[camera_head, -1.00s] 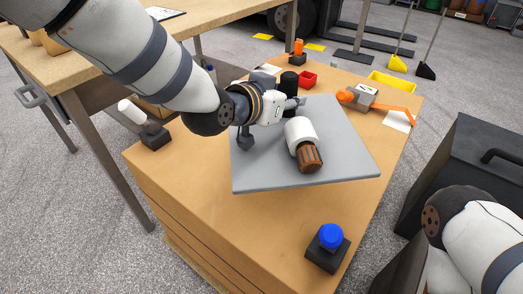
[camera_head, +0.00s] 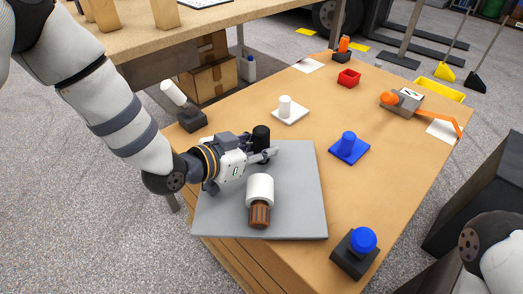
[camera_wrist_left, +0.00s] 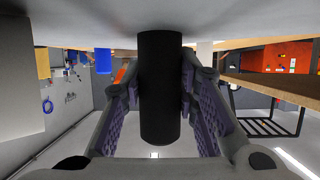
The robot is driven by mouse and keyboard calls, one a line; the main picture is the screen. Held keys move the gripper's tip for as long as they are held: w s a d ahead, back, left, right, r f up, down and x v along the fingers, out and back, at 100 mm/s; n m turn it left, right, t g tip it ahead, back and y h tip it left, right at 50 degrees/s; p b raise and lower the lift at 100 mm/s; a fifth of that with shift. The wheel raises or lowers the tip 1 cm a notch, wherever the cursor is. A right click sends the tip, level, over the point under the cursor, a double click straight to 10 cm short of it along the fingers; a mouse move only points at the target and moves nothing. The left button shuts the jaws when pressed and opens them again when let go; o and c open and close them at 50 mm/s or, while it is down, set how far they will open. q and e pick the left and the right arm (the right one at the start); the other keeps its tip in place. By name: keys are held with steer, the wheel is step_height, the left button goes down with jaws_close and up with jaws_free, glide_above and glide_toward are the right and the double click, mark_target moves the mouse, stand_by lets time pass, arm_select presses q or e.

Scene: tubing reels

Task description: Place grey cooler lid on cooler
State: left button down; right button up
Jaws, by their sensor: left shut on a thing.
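The grey lid (camera_head: 303,205) is a large flat square plate with a black cylindrical handle (camera_head: 261,136) on it. My left gripper (camera_head: 268,156) is shut on the black handle; in the left wrist view the handle (camera_wrist_left: 160,90) stands between the two fingers, under the pale plate surface. The lid is over the near left part of the wooden table and reaches past its left edge. I cannot tell its height above the table. A white cylinder (camera_head: 260,189) with a brown ribbed end (camera_head: 259,215) shows over the lid. I cannot identify the cooler. My right gripper is out of view.
On the table (camera_head: 385,165), a white plate with a peg (camera_head: 287,110) and a blue plate with a peg (camera_head: 348,148) stand beyond the lid. A dark box (camera_head: 480,190) stands right.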

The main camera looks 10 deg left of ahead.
arm_select(q)
steer(key=shift+f, duration=0.7)
steer(key=shift+r, duration=0.15)
steer(key=c, duration=1.2)
jaws_free()
steer(key=shift+c, duration=0.2)
